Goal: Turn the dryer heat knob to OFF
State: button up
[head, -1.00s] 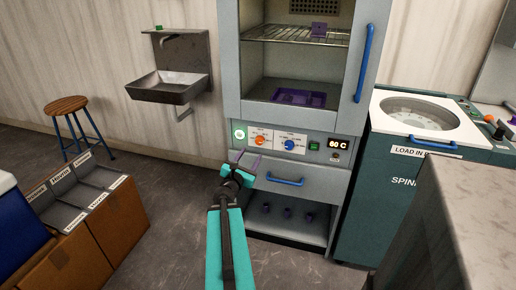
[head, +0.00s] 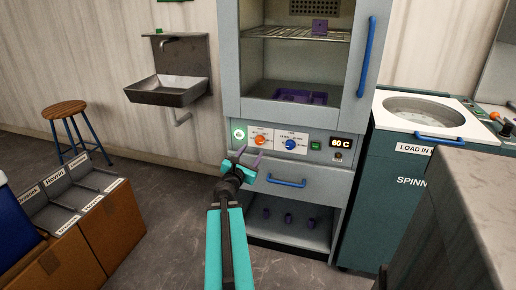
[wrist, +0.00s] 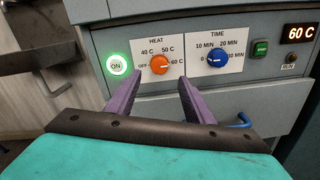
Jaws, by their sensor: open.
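The orange heat knob (wrist: 159,64) is on the dryer's front panel, under the word HEAT, with marks OFF, 40 C, 50 C and 60 C around it. Its pointer is too small to read surely. It also shows in the head view (head: 260,141). My gripper (wrist: 160,81) is open and empty, its two purple fingers apart and aimed at the panel. The knob appears between and beyond the fingertips, not touched. In the head view my gripper (head: 249,157) is just below and in front of the panel's left part.
The blue time knob (wrist: 217,60) is right of the heat knob. A lit green ON light (wrist: 117,64) is at left. The display (wrist: 299,33) reads 60 C. A drawer with a blue handle (head: 287,183) is below. A grey counter (head: 470,200) stands close at right.

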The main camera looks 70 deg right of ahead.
aim_at(259, 142)
jog(key=shift+d+f+b, duration=0.1)
jog(key=shift+b, duration=0.45)
jog(key=shift+w+d, duration=0.15)
jog(key=shift+d, duration=4.05)
jog(key=c, duration=1)
